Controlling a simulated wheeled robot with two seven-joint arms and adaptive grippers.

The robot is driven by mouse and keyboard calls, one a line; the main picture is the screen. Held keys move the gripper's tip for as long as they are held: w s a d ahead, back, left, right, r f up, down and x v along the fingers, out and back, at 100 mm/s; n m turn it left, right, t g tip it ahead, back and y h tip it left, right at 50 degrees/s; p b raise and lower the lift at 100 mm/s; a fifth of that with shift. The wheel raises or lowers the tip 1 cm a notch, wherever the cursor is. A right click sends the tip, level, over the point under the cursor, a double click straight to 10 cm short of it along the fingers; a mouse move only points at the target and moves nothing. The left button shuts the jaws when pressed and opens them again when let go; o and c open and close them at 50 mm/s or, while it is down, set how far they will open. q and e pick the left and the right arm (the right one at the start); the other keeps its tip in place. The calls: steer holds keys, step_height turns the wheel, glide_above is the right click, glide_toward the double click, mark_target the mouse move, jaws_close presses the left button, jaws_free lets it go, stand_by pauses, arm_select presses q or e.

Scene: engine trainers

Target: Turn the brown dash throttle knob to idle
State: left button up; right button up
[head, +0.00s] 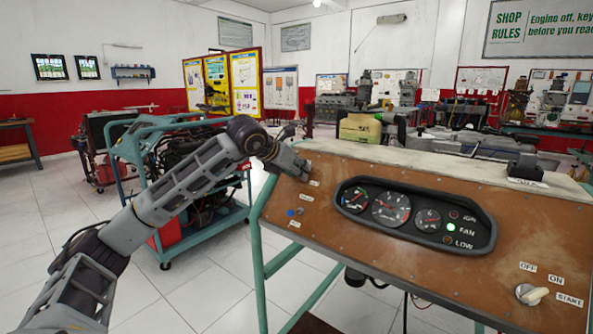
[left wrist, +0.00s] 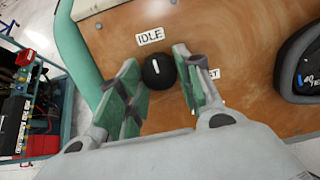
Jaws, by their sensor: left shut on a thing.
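The throttle knob (left wrist: 158,72) is round and black with a white pointer mark, on the brown dash panel (left wrist: 118,37). Its mark points roughly up in the left wrist view, toward the IDLE label (left wrist: 150,36). A second label, partly hidden and ending in "ST" (left wrist: 214,73), sits to its right. My left gripper (left wrist: 163,82) has its green-padded fingers on either side of the knob and is shut on it. In the head view, my left gripper (head: 298,169) is at the upper left corner of the dash panel (head: 330,232), hiding the knob. My right gripper is not in view.
A gauge cluster (head: 415,216) with a lit green FAN light sits right of the knob. A cream rotary switch (head: 531,294) is at the lower right, and a small blue control (head: 291,212) is below my left gripper. A teal-framed engine stand (head: 180,170) stands at left.

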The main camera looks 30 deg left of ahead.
arm_select(q)
steer(key=shift+f, duration=0.1)
steer(key=o, duration=1.1)
steer(key=shift+c, duration=0.2)
steer(key=v, duration=1.2)
